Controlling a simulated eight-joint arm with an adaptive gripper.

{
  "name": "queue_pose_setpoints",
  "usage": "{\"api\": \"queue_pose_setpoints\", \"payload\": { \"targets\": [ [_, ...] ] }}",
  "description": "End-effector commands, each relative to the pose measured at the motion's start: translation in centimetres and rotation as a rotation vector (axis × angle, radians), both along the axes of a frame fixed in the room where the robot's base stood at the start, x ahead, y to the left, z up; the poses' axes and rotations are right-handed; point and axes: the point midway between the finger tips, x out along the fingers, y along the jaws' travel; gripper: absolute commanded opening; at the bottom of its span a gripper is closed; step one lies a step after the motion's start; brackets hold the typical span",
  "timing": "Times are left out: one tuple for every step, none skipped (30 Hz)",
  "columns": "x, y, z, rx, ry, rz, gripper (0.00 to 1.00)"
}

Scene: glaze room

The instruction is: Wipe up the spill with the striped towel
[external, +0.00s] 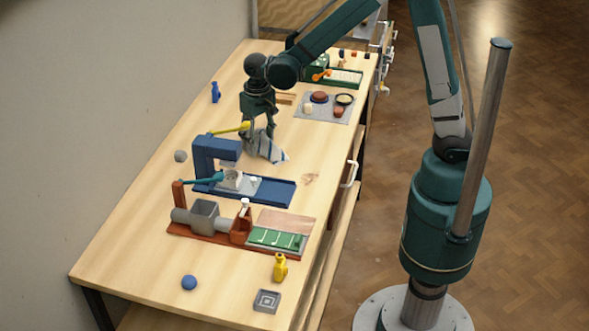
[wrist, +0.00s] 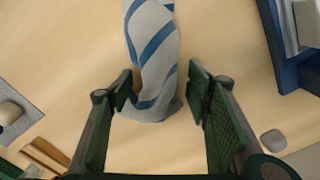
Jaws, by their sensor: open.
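The striped towel (external: 272,151), white-grey with blue stripes, lies loosely bunched near the middle of the table. In the wrist view the towel (wrist: 152,48) runs from the top edge down, its rounded end between my fingertips. My gripper (external: 252,143) points down at the towel's left end; it also shows in the wrist view (wrist: 160,92). Its fingers are open on either side of the towel, with a gap at the right finger; contact at the left finger is unclear. A small brownish patch (external: 310,178) lies near the table's front edge; I cannot tell if it is the spill.
A blue press (external: 265,191) stands close to the towel, towards the camera. A grey mat (external: 324,117) with small dishes lies behind the towel.

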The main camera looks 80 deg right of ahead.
Motion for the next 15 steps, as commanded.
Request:
{"api": "queue_pose_setpoints", "payload": {
  "targets": [
    [0.00,0.00,-0.30,0.000,0.000,0.000,0.49],
    [0.00,0.00,-0.41,0.000,0.000,0.000,0.49],
    [0.00,0.00,-0.55,0.000,0.000,0.000,0.49],
    [0.00,0.00,-0.65,0.000,0.000,0.000,0.49],
    [0.00,0.00,-0.76,0.000,0.000,0.000,0.49],
    [-0.01,0.01,-0.90,0.000,0.000,0.000,0.49],
    [-0.01,0.01,-1.00,0.000,0.000,0.000,0.49],
    [0.00,0.00,-1.10,0.000,0.000,0.000,0.49],
    [0.00,0.00,-1.24,0.000,0.000,0.000,0.49],
    [-0.01,0.01,-1.25,0.000,0.000,0.000,0.48],
    [-0.01,0.00,-1.17,0.000,0.000,0.000,0.46],
    [-0.01,0.00,-1.14,0.000,0.000,0.000,0.43],
    [-0.01,0.00,-1.14,0.000,0.000,0.000,0.41],
    [-0.01,0.00,-1.14,0.000,0.000,0.000,0.39],
    [-0.01,0.00,-1.14,0.000,0.000,0.000,0.36]
  ]
}}
